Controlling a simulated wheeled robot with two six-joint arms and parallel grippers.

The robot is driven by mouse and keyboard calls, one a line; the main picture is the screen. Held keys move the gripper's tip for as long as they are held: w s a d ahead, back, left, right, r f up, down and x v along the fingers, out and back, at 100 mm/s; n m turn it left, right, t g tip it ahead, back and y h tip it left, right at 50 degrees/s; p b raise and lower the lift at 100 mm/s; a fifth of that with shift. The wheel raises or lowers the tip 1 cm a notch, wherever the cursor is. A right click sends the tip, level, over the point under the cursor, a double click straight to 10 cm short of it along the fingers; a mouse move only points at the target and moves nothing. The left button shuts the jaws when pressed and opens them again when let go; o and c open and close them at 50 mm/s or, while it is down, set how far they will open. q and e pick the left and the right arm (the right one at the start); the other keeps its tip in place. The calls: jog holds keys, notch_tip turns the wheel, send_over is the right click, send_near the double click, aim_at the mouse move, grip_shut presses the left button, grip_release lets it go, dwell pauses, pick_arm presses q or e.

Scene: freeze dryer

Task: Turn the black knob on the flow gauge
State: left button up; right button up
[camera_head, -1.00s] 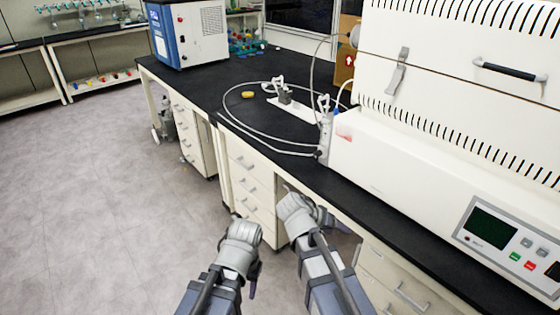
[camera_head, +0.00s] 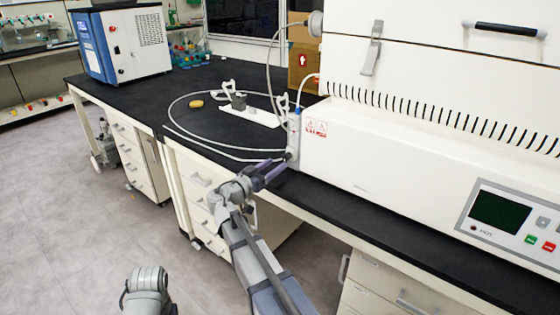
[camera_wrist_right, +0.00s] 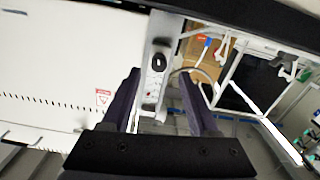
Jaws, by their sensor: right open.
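The flow gauge (camera_head: 294,140) is a slim upright grey-white piece fixed at the left end of the large white machine. In the right wrist view the gauge (camera_wrist_right: 152,88) stands between my fingers, with its black knob (camera_wrist_right: 158,62) facing me. In the head view the knob is too small to make out. My right gripper (camera_head: 284,163) is open and empty, its dark purple fingers pointing at the gauge's lower part. In the wrist view the right gripper (camera_wrist_right: 160,78) has one finger on each side of the gauge; I cannot tell whether they touch it. My left gripper's fingers do not show.
The white machine (camera_head: 400,160) fills the right of the black bench (camera_head: 370,207). A hose loop (camera_head: 180,131), a yellow item (camera_head: 196,104) and a white tray (camera_head: 252,115) with clamps lie left of the gauge. A blue-white box (camera_head: 122,45) stands farther back.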

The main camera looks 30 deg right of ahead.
aim_at(284, 159)
jog(key=shift+x, duration=2.6)
jog(key=shift+c, duration=0.2)
jog(key=shift+s, duration=0.1)
grip_shut()
